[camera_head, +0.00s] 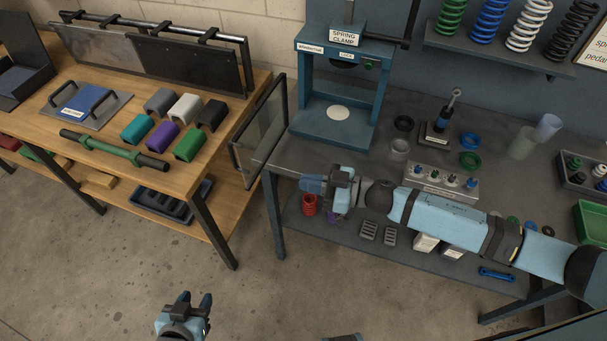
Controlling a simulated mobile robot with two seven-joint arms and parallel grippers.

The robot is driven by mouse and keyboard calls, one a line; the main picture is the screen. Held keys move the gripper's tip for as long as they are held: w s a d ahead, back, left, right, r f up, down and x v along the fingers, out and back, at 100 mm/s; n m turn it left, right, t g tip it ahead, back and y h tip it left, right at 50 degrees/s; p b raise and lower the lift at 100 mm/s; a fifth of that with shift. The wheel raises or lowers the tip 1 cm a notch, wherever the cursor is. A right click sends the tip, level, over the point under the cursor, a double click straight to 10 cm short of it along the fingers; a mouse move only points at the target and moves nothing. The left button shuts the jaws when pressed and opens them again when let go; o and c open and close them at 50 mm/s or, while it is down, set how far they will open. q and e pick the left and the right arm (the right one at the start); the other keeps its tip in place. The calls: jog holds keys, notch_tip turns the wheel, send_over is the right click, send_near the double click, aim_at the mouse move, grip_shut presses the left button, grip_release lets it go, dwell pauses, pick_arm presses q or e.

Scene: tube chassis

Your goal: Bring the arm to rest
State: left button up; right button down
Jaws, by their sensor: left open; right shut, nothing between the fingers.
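My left gripper (196,304) is at the bottom of the view, above the concrete floor. Its two fingers point up and stand apart, with nothing between them. My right arm (448,217) reaches in from the right edge, across the front of the grey workbench. My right gripper (312,185) is at its left end, near the bench's front left corner. Its fingers are shut and hold nothing. The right arm hides part of the bench's front edge and lower shelf.
A blue spring clamp press (338,128) stands on the grey bench (290,150). A framed clear panel (259,130) stands between it and the wooden table (215,171). Coloured covers (162,138) and a green bar (112,150) lie on the table. The floor (90,265) at lower left is clear.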

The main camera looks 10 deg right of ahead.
jog(key=shift+d, duration=0.15)
jog(key=s+d+f+m+t+h+p, duration=0.1)
jog(key=s+d+f+m+h, duration=0.2)
jog(key=s, duration=0.3)
jog(key=s+d+f+m+t+h+p, duration=0.1)
jog(key=s+d+f+m+h, duration=0.2)
jog(key=s+h, duration=0.2)
jog(key=s+d+f+m+t+h+p, duration=0.1)
jog(key=s+d+f+m+h+p, duration=0.1)
jog(key=s+d+f+m+h, duration=0.1)
jog(key=s+m+h, duration=0.1)
jog(key=s+h, duration=0.1)
jog(key=s, duration=0.1)
jog(key=shift+s+d+f+t, duration=0.15)
jog(key=shift+s+f+t, duration=0.15)
jog(key=shift+d, duration=0.1)
